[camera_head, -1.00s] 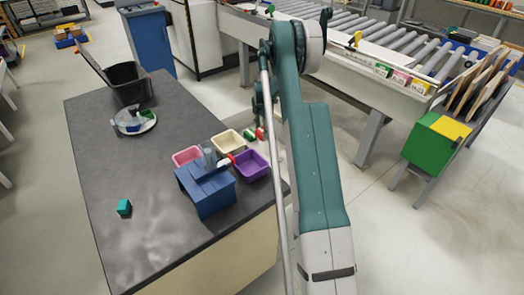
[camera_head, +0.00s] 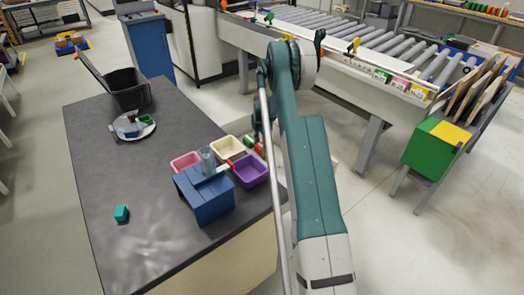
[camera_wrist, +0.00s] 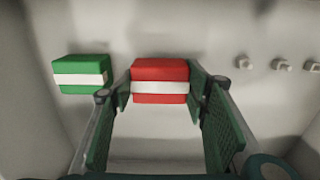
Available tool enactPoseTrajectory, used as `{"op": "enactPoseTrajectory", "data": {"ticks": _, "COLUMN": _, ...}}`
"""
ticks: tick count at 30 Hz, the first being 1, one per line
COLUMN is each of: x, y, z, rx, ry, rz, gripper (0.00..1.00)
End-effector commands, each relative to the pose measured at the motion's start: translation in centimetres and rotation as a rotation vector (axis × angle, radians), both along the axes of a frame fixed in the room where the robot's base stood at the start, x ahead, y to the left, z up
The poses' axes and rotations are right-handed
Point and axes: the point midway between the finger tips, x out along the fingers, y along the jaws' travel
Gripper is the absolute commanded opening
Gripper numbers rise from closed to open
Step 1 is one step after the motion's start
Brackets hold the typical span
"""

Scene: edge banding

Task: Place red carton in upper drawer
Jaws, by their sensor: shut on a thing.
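The red carton (camera_wrist: 160,72) with a white band stands between the two green finger pads of my gripper (camera_wrist: 159,88) in the wrist view, and the gripper is shut on it. In the head view a small red patch (camera_head: 258,149) shows beside my arm, near the right edge of the table. A green carton (camera_wrist: 81,74) with a white band is just left of the red one, apart from it. My arm hides most of the gripper in the head view. I cannot make out an upper drawer for certain in either view.
A cream tray (camera_head: 222,141), a pink tray (camera_head: 184,161) and a purple tray (camera_head: 251,178) stand around a blue box (camera_head: 205,205) on the dark table (camera_head: 150,190). A teal cube (camera_head: 121,214) lies at the front left. The table's middle left is clear.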

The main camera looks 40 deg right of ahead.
Motion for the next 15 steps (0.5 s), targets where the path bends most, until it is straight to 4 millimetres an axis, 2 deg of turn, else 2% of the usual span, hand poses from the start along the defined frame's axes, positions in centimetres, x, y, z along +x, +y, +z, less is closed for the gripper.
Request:
{"op": "enactPoseTrajectory", "data": {"ticks": 5, "x": 0.0, "y": 0.0, "z": -1.8, "rx": 0.000, "ry": 0.000, "rz": 0.000, "gripper": 0.33}}
{"op": "enactPoseTrajectory", "data": {"ticks": 15, "x": 0.0, "y": 0.0, "z": -1.9, "rx": 0.000, "ry": 0.000, "rz": 0.000, "gripper": 0.33}}
